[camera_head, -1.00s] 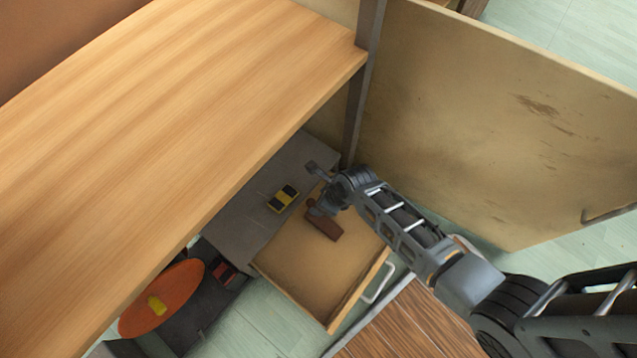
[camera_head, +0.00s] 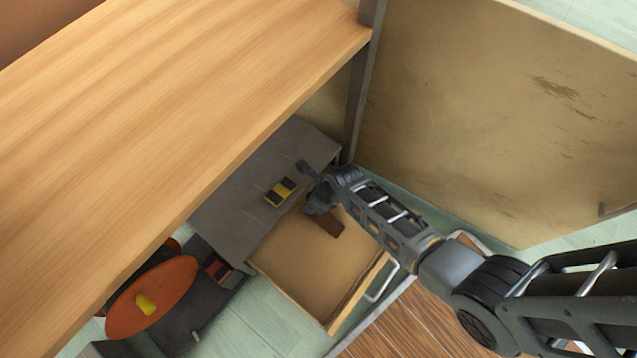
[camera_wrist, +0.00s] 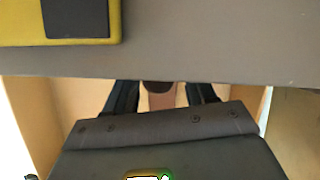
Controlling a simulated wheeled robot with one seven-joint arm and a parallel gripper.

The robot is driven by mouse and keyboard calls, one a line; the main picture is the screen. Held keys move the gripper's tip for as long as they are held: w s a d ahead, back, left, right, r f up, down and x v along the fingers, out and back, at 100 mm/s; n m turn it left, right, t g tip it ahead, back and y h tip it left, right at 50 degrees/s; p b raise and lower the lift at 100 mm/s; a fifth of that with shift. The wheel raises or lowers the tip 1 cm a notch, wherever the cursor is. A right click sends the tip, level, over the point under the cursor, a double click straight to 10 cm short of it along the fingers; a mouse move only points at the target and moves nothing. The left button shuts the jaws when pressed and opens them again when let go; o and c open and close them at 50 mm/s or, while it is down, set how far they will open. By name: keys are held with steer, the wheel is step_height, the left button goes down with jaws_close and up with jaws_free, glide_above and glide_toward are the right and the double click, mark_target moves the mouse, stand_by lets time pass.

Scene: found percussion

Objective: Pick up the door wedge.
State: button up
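A brown, wedge-like block, which I take to be the door wedge (camera_head: 331,223), lies in the open drawer (camera_head: 300,262). My gripper (camera_head: 317,203) is low over the drawer at the block's upper-left end and hides part of it. In the wrist view, the two dark fingers of my gripper (camera_wrist: 160,98) stand apart. A brown piece of the door wedge (camera_wrist: 161,101) shows between them, with gaps at its sides. I cannot tell how far down the fingers reach.
A yellow-and-black block (camera_head: 281,191) sits on the grey top (camera_head: 235,215) beside the drawer; it also shows close in the wrist view (camera_wrist: 20,25). A wooden shelf (camera_head: 170,130) overhangs at left. An orange disc (camera_head: 170,290) with a yellow piece lies lower left. A tan panel (camera_head: 470,120) stands at right.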

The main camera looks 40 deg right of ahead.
jaws_close()
steer(key=shift+r, duration=0.1)
stand_by(0.6)
